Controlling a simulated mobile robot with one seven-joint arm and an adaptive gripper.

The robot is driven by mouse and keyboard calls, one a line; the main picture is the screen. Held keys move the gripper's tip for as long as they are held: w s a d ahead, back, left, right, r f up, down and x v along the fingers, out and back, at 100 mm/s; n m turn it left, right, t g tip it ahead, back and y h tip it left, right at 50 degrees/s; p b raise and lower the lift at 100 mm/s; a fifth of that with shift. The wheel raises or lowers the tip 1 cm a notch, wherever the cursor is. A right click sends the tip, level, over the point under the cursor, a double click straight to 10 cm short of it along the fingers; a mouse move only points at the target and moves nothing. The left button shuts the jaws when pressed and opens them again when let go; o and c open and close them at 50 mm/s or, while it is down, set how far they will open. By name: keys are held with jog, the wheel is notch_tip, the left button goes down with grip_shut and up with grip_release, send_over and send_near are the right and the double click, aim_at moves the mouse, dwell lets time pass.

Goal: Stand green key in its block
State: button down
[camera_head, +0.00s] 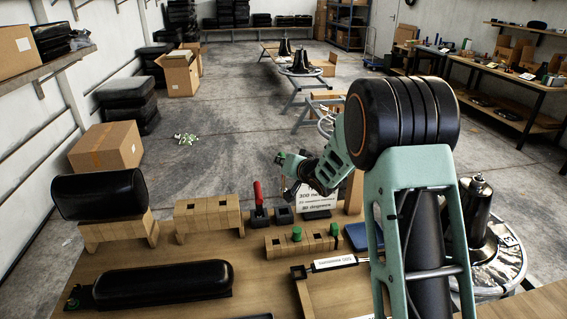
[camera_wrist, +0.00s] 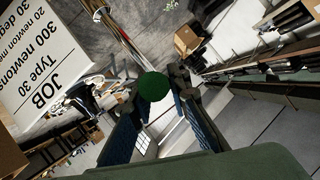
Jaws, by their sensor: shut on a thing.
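My gripper (camera_head: 288,166) is raised above the far side of the bench. It is shut on the green key (camera_wrist: 153,86), whose round green end shows between the fingers in the wrist view. A small dark block (camera_head: 284,215) with an open top stands on the bench below the gripper. Beside it, to the left, a red-handled key (camera_head: 258,193) stands upright in a similar dark block (camera_head: 259,217).
A wooden block (camera_head: 285,246) with sockets and green pieces stands nearer. A white job sign (camera_head: 317,199) stands behind, right of the dark blocks. Other wooden blocks (camera_head: 207,214), a black padded cylinder (camera_head: 100,194) and a long black pad (camera_head: 165,284) occupy the left.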

aim_at(285, 189)
jog(key=shift+f+b, duration=2.5)
jog(key=shift+f, duration=0.65)
jog(key=shift+f+b, duration=1.5)
jog(key=shift+f, duration=0.35)
jog(key=c, duration=1.7)
grip_release()
jog(key=shift+c, duration=0.2)
